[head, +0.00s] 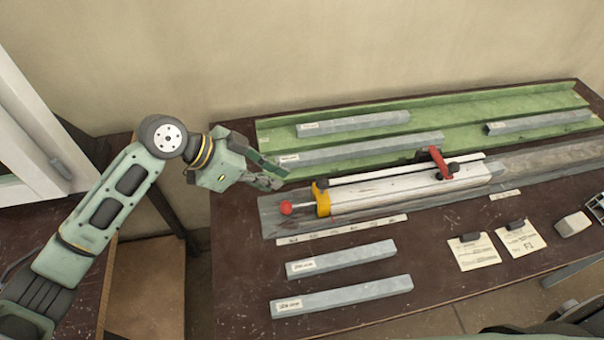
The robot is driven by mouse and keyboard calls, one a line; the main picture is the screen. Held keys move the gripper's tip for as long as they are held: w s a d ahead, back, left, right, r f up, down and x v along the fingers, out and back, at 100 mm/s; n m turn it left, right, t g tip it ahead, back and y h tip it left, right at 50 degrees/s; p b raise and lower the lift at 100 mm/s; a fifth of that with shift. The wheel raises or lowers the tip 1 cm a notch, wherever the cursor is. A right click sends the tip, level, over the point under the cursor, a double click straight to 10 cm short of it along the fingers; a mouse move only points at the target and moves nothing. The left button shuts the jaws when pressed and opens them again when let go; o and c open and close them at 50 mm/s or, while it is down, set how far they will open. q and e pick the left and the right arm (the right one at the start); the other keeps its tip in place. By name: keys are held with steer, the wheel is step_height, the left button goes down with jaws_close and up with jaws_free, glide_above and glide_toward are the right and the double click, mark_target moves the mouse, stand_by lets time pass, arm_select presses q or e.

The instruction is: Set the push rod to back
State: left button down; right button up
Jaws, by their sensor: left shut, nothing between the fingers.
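The push rod ends in a red ball knob (286,208), which sticks out to the left of a yellow collar (321,198) on the clamp. The clamp's pale bar (380,194) lies along a grey base plate, with a red clamp piece (440,163) farther right. My left gripper (275,176) is shut and empty, above and slightly left of the red knob, apart from it.
A green tray (560,99) with several labelled grey profiles stands at the back. Two profiles (345,296) lie at the front. Two paper cards (474,252), each with a dark block, and a pale block (572,224) lie at right. Dark bench top is free at front left.

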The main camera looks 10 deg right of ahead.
mark_target(297, 206)
arm_select(q)
steer(key=d+f+p, duration=0.1)
steer(key=s+d+f, duration=0.1)
steer(key=d+f, duration=0.1)
steer(key=shift+f+p, duration=0.25)
steer(key=shift+p, duration=0.1)
steer(key=x, duration=0.3)
steer(key=shift+w, duration=0.1)
steer(key=shift+d+f+p, duration=0.3)
steer(key=shift+f, duration=0.1)
steer(key=shift+a+f, duration=0.1)
steer(key=shift+a, duration=0.1)
steer(key=a+b, duration=0.1)
steer(key=a, duration=1)
steer(key=shift+a, duration=0.5)
arm_select(e)
steer(key=s+a, duration=0.1)
steer(key=s, duration=0.1)
steer(key=s+a+r, duration=0.1)
steer(key=a, duration=0.1)
steer(key=shift+s, duration=0.35)
